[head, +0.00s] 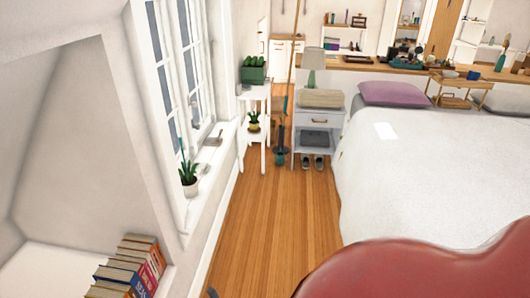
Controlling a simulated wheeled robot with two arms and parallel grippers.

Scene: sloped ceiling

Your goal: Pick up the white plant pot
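The white plant pot (190,187) stands upright on the window sill on the left, with a green leafy plant in it. Its whole front shows and nothing covers it. Neither my left nor my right gripper can be made out in the head view. A small dark tip shows at the bottom edge, left of centre, but I cannot tell what it is.
A large red curved shape (420,270) fills the bottom right. A bed (430,160) is on the right. Books (135,268) stand bottom left. A white plant stand (242,135) and a grey nightstand (318,120) are farther back. Wooden floor (270,225) between is clear.

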